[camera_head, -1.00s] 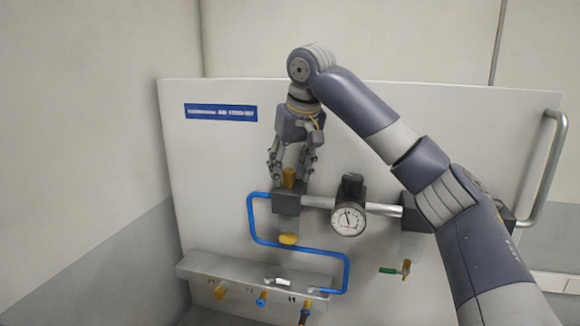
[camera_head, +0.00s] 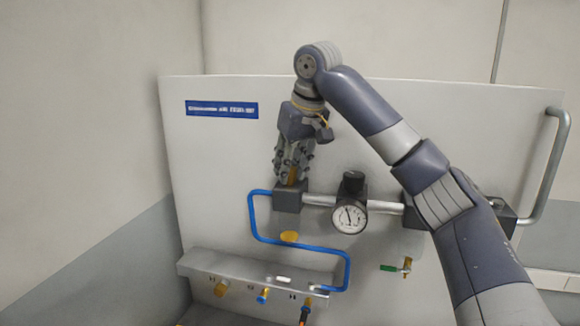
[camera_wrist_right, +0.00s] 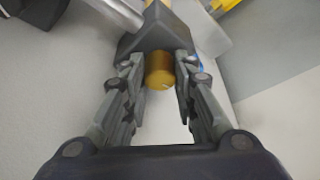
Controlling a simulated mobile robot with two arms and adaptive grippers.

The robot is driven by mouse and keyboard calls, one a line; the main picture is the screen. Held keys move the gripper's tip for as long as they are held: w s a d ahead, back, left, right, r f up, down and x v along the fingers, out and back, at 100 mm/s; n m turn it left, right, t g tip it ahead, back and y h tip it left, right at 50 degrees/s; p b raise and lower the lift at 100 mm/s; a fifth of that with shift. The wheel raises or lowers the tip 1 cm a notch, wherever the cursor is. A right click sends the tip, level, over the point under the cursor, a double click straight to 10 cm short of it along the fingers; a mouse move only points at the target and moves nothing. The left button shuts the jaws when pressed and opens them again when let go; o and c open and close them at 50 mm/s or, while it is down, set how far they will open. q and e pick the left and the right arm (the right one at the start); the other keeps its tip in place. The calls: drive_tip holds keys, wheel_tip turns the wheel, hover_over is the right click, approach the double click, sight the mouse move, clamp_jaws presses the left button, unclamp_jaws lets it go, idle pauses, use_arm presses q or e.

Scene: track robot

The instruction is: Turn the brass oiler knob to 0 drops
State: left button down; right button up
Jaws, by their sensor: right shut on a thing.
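The brass oiler knob (camera_head: 293,173) stands on top of a dark grey block (camera_head: 289,198) on the panel, at the left end of the pipe run. My right gripper (camera_head: 291,178) comes down from above with its fingers shut on the knob, which they partly hide. In the right wrist view the knob (camera_wrist_right: 160,72) is a gold cylinder between the two fingertips, with a small light mark on its end face. No number scale is readable. My left gripper is not in view.
A black-topped gauge (camera_head: 348,218) stands right of the knob on the pipe. A blue tube (camera_head: 250,222) loops below, past a yellow disc-like part (camera_head: 289,236). A green-handled valve (camera_head: 390,267) and a port manifold (camera_head: 225,264) sit lower.

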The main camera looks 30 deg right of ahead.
drive_tip(key=n, duration=0.2)
drive_tip(key=n+y, duration=0.1)
drive_tip(key=n, duration=0.1)
drive_tip(key=shift+d+y, duration=0.1)
drive_tip(key=shift+y, duration=0.2)
drive_tip(key=n+g+y, duration=0.1)
drive_tip(key=n, duration=0.3)
drive_tip(key=shift+d, duration=0.1)
drive_tip(key=shift+n, duration=0.4)
drive_tip(key=o, duration=1.1)
drive_tip(key=shift+d, duration=0.1)
drive_tip(key=shift+c, duration=0.2)
drive_tip(key=shift+s+y, duration=0.1)
drive_tip(key=shift+y, duration=0.2)
drive_tip(key=shift+r, duration=0.1)
drive_tip(key=shift+r, duration=0.2)
drive_tip(key=v, duration=1.1)
drive_tip(key=shift+s+d+r, duration=0.15)
drive_tip(key=shift+d+r, duration=0.05)
